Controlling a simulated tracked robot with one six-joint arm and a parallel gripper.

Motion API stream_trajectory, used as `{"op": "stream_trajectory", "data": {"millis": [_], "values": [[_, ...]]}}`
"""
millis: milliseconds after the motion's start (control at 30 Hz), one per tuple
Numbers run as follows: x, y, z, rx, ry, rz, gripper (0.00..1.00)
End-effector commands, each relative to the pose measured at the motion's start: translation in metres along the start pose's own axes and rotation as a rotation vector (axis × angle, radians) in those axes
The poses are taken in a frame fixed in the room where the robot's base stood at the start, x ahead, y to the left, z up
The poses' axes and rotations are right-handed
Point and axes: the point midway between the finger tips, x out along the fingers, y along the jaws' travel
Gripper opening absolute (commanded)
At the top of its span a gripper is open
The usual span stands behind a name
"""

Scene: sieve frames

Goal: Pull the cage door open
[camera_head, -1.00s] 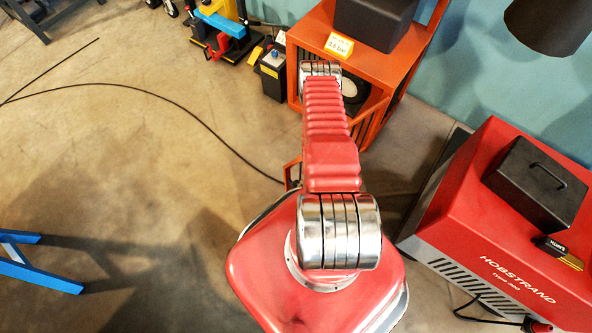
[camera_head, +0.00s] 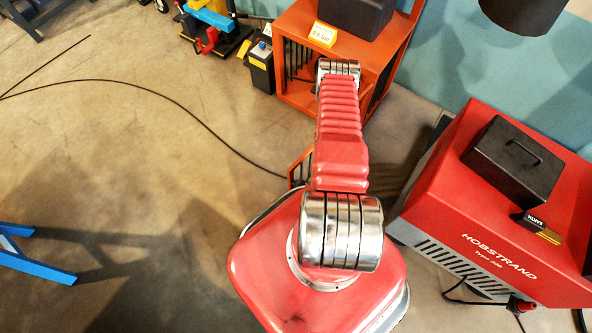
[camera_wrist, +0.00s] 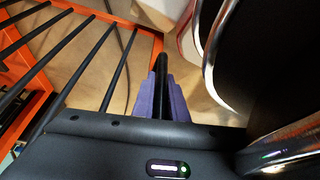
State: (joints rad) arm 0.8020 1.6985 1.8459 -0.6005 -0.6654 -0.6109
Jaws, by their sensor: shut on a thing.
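The orange cage (camera_head: 318,93) stands at the top middle of the head view. Its door, an orange frame with black bars (camera_head: 300,168), shows in part left of my arm and stands swung out from the cage. In the wrist view the door's black bars (camera_wrist: 119,70) fill the left side. My gripper (camera_wrist: 161,95), with purple fingers, is shut on the black door handle (camera_wrist: 163,62). My arm hides the gripper, the handle and much of the door in the head view.
A red machine (camera_head: 510,215) with a black box on top stands close to my right. A blue stand (camera_head: 35,262) is at the left. A black cable (camera_head: 150,88) lies on the floor. The floor left of the door is mostly clear.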

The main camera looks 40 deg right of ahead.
Motion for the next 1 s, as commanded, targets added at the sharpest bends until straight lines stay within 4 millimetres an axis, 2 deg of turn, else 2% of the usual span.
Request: {"op": "stream_trajectory", "data": {"millis": [33,233,267,500,833,1000], "values": [[0.0,-0.007,0.003,0.001,-0.008,-0.013,0.0],[0.001,-0.007,0.003,-0.001,-0.008,-0.014,0.0],[0.001,-0.007,0.003,-0.001,-0.008,-0.014,0.14],[0.001,-0.004,0.001,-0.003,-0.005,-0.008,0.31],[-0.002,-0.001,-0.001,-0.003,-0.002,-0.003,0.31],[-0.013,0.0,-0.001,-0.001,-0.002,-0.002,0.31]]}}
